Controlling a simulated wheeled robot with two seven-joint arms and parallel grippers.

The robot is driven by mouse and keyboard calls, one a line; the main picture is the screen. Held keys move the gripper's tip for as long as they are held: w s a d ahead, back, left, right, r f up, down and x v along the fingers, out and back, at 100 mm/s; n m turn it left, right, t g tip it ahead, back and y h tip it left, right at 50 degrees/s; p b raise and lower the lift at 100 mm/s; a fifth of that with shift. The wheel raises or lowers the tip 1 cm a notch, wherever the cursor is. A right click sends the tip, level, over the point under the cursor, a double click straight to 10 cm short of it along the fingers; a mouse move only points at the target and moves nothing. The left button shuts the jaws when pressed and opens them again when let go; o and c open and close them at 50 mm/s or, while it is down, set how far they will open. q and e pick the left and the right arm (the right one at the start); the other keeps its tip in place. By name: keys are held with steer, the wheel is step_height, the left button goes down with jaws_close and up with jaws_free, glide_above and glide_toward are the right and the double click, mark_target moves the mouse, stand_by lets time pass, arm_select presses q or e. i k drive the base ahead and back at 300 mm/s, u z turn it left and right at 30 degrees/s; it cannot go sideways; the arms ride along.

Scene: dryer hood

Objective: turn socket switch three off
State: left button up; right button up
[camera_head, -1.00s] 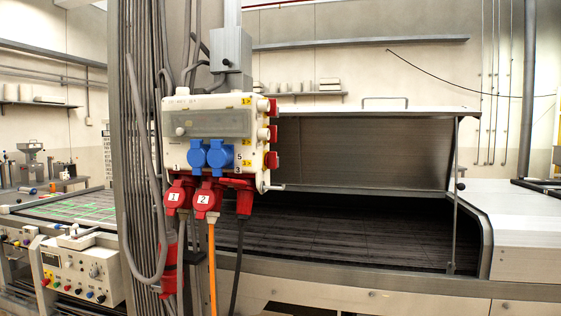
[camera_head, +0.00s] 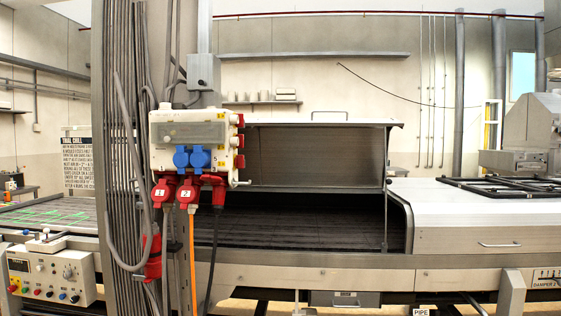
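A pale socket box (camera_head: 160,133) is fixed to a column of pipes left of centre in the head view. Several red parts (camera_head: 240,141) stick out of the box's right side. I cannot tell which part is switch three or how it is set. Neither gripper is in view.
The dryer hood (camera_head: 315,155) stands open behind and right of the box, over a dark conveyor bed. Cables, one orange (camera_head: 192,255), hang below the plugs. A control panel (camera_head: 50,275) with knobs and buttons stands at the lower left.

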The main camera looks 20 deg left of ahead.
mark_target(240, 159)
steer(key=z, duration=0.35)
steer(key=i, duration=0.9)
steer(key=u, duration=0.55)
steer(key=i, duration=0.7)
steer(key=u, duration=0.65)
